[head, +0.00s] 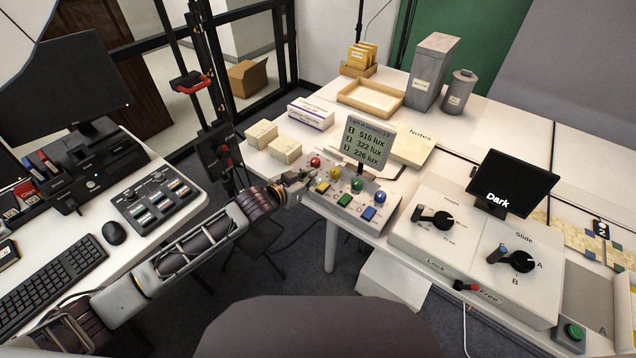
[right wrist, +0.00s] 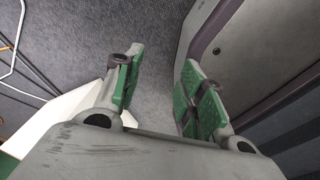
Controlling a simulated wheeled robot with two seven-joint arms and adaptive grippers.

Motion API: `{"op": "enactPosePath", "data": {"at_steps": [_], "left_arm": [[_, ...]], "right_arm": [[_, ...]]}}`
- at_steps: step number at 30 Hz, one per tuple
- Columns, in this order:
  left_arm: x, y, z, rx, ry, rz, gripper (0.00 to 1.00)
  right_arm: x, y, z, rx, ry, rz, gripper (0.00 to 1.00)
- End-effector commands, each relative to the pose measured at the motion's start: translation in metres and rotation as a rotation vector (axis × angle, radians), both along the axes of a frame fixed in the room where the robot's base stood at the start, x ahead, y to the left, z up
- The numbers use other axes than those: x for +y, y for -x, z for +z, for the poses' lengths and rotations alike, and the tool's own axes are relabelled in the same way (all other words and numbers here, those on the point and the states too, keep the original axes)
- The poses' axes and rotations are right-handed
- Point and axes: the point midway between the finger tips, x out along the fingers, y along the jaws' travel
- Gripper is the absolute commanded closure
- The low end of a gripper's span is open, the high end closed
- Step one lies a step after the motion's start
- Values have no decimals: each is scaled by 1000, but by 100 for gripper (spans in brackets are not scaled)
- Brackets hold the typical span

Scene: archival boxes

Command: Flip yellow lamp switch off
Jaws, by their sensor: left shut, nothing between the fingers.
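The lamp switch panel (head: 385,222) stands on the white table in the head view, with a row of red, yellow, green and blue balls and coloured square switches in front. The yellow switch (head: 322,187) is a square cap near its left end, and the yellow ball (head: 335,173) is just behind it. I cannot tell the switch's position. My left gripper (head: 298,182) is shut and empty at the panel's left end, just left of the yellow switch; contact is unclear. It hides part of the panel's left end. My right gripper (right wrist: 155,92) is open and empty above the grey floor.
A display (head: 368,143) behind the panel reads 516, 322 and 226 lux. Small boxes (head: 285,149) sit behind my left gripper. A dial console (head: 437,246) and a dark screen (head: 512,183) stand to the right. Another desk with a keyboard (head: 50,285) is at left.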

Motion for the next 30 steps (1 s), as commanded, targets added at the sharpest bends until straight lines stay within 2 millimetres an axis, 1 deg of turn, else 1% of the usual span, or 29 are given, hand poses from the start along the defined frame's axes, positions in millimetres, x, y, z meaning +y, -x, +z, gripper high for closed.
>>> {"op": "enactPosePath", "data": {"at_steps": [3,8,14,18,21,24,30], "left_arm": [[-6,-9,-4,0,0,1,100],[-15,-20,-10,0,0,0,100],[-24,-34,-16,-1,1,0,100],[-31,-42,-22,1,-1,1,100],[-28,-39,-37,4,-1,1,100],[-27,-38,-47,2,-1,1,100],[-27,-36,-59,1,0,0,100]], "right_arm": [[0,6,-1,7,1,0,60],[0,9,-1,11,0,-1,60],[0,7,-1,9,0,0,60],[0,1,-1,2,0,0,60],[0,-6,-1,-5,0,0,60],[0,-11,-1,-11,-1,0,60],[1,-10,-1,-11,-1,0,60]]}}
